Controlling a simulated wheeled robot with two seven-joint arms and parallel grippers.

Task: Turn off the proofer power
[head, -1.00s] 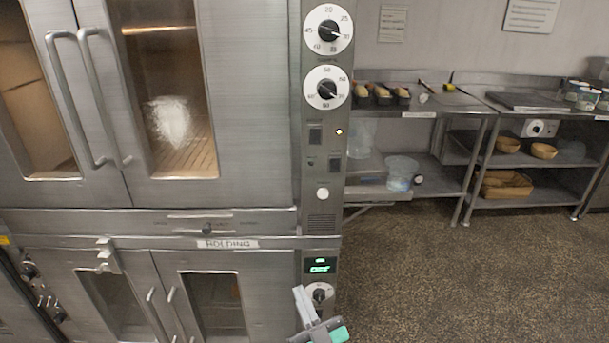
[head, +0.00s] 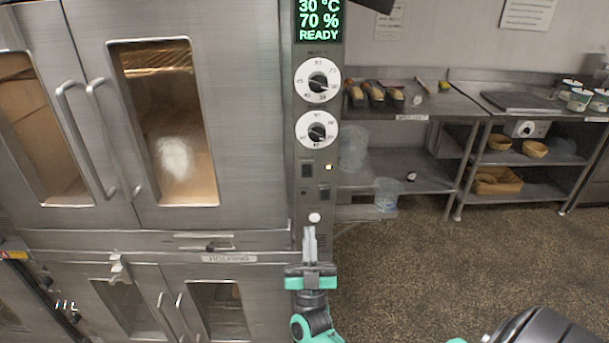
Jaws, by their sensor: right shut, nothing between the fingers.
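The proofer (head: 250,120) is the tall steel cabinet with glass doors at the left. Its narrow control panel (head: 292,140) has a lit green display (head: 319,20) reading 30 °C, 70 % and READY. Below it are two round white dials, an upper dial (head: 301,83) and a lower dial (head: 303,134). Under them are a dark switch (head: 307,170), a lit amber lamp (head: 328,167), a second dark switch (head: 324,193) and a white round button (head: 315,217). My right gripper (head: 309,232) is shut and empty, pointing up just below the button; contact cannot be told.
The lower cabinet labelled HOLDING (head: 229,258) is below, partly behind my right arm. A steel table (head: 440,105) with loaf tins (head: 375,94) stands at the right, beside another shelf unit (head: 540,158). Open floor (head: 430,270) lies in front of them.

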